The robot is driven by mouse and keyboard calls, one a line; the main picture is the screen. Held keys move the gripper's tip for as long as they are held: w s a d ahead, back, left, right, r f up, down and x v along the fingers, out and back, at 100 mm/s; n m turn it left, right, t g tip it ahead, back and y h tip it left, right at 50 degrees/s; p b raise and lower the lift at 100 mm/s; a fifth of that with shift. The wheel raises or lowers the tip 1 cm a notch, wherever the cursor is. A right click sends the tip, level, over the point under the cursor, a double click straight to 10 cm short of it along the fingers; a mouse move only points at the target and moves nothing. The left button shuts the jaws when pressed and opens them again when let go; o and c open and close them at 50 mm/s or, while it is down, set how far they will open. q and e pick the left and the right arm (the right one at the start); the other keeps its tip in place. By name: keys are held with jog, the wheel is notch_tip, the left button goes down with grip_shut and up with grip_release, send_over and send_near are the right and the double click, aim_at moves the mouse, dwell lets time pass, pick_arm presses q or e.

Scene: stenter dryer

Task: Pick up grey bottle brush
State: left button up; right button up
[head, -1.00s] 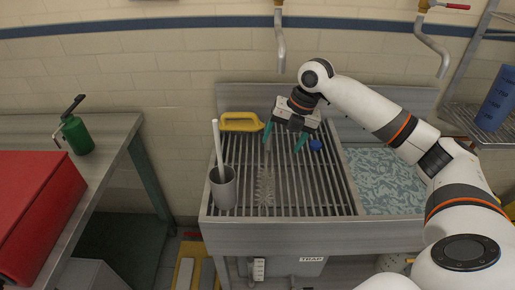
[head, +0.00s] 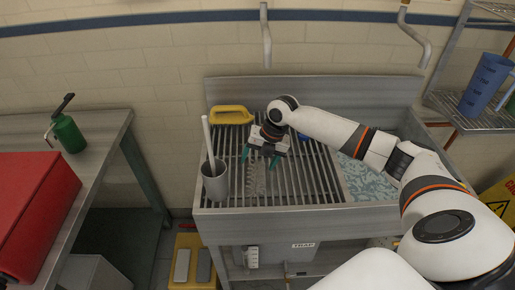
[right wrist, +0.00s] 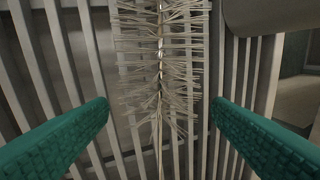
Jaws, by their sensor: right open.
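The grey bottle brush (head: 257,182) lies on the slatted metal drainboard (head: 310,190), its bristled part showing below my right gripper in the head view. My right gripper (head: 259,160) has its green fingers apart and points down over the brush. In the right wrist view the bristles (right wrist: 162,70) run down the middle between the two open fingers, and neither finger touches the stem. The upper end of the brush is hidden by the gripper in the head view. My left gripper is not in view.
A grey cup (head: 216,187) holding a white-handled tool (head: 207,137) stands just left of the brush. A yellow-handled object (head: 231,115) lies behind. A basin (head: 370,180) is to the right. A red case (head: 35,215) and green bottle (head: 68,133) are on the left bench.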

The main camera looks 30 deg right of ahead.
jog(key=c, duration=1.1)
